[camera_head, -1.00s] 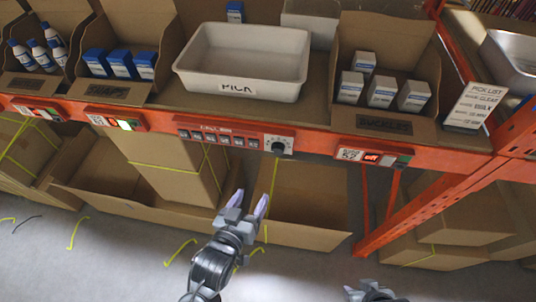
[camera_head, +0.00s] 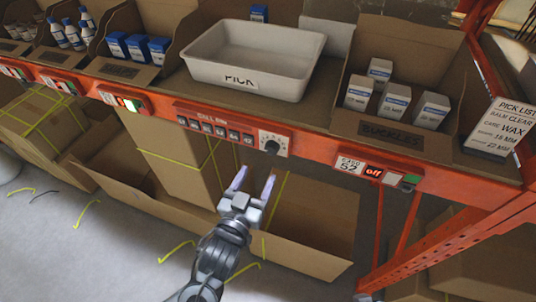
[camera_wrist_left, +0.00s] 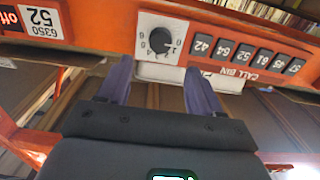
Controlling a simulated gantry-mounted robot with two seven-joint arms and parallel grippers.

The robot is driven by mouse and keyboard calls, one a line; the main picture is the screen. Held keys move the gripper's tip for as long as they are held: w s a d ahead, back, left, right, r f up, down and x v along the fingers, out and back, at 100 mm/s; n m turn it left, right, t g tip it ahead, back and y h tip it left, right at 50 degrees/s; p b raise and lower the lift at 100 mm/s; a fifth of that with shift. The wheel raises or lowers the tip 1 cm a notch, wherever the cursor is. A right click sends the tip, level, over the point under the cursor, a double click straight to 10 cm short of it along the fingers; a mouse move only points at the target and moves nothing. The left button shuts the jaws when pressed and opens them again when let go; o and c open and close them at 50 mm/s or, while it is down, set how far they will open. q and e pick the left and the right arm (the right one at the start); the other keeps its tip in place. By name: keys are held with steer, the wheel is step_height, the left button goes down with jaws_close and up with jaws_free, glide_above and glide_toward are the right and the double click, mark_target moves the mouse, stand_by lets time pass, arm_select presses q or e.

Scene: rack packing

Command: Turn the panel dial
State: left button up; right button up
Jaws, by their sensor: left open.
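The panel dial (camera_head: 271,146) is a dark knob on a white numbered plate, at the right end of the call bin panel (camera_head: 213,130) on the orange shelf beam. In the left wrist view the dial (camera_wrist_left: 161,45) sits ahead, just beyond and between my fingertips, its plate facing me. My left gripper (camera_head: 254,183) is open and empty, below the dial and slightly left of it, with its fingers pointing up toward the beam. In the left wrist view, its two purple fingers (camera_wrist_left: 158,72) are apart and do not touch the knob. My right gripper is out of view.
A white pick tray (camera_head: 254,77) and an open box of white cartons (camera_head: 372,131) stand on the shelf above. A lit "off" display (camera_head: 373,171) is to the right of the dial. Cardboard boxes (camera_head: 312,212) fill the space below the beam.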

mark_target(270, 150)
arm_select(q)
steer(key=p+x, duration=0.1)
steer(key=x, duration=0.7)
steer(key=shift+w+d, duration=0.1)
steer(key=shift+w, duration=0.15)
steer(key=shift+c, duration=0.3)
steer(key=c, duration=1)
